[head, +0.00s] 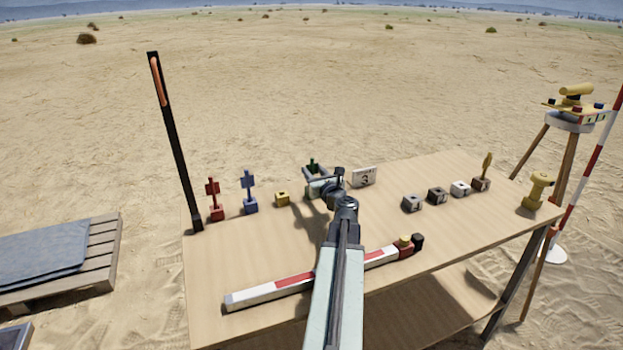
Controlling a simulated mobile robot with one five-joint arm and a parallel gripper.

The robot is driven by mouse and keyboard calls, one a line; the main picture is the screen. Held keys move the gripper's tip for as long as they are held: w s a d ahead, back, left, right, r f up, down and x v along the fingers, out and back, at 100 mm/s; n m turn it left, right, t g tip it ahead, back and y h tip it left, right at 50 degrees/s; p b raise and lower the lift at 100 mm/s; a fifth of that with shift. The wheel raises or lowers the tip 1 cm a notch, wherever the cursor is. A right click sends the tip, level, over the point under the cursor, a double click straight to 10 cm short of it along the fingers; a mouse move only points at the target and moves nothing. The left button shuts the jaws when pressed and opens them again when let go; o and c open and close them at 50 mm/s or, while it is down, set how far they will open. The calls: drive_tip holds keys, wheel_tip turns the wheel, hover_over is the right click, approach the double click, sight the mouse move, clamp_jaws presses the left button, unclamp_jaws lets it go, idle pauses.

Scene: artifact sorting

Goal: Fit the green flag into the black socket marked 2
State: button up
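The green flag (311,164) stands upright at the table's back edge, its lower part hidden behind my gripper. My gripper (317,182) is at the flag, over the back middle of the table. Its fingers seem to lie on either side of the flag, but I cannot tell if they are closed on it. To the right is a row of small sockets; a dark one (437,196) is second from the left, and its mark is too small to read surely. Its top looks empty.
Red (213,200) and blue (249,192) flags stand on the left, beside an empty yellow base (282,199). A yellow flag (487,165) stands in the rightmost socket. A card marked 3 (364,177) stands behind. A striped bar (270,290) lies in front.

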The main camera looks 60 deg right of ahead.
drive_tip(key=shift+w+d, duration=0.4)
drive_tip(key=shift+w, duration=0.1)
clamp_jaws()
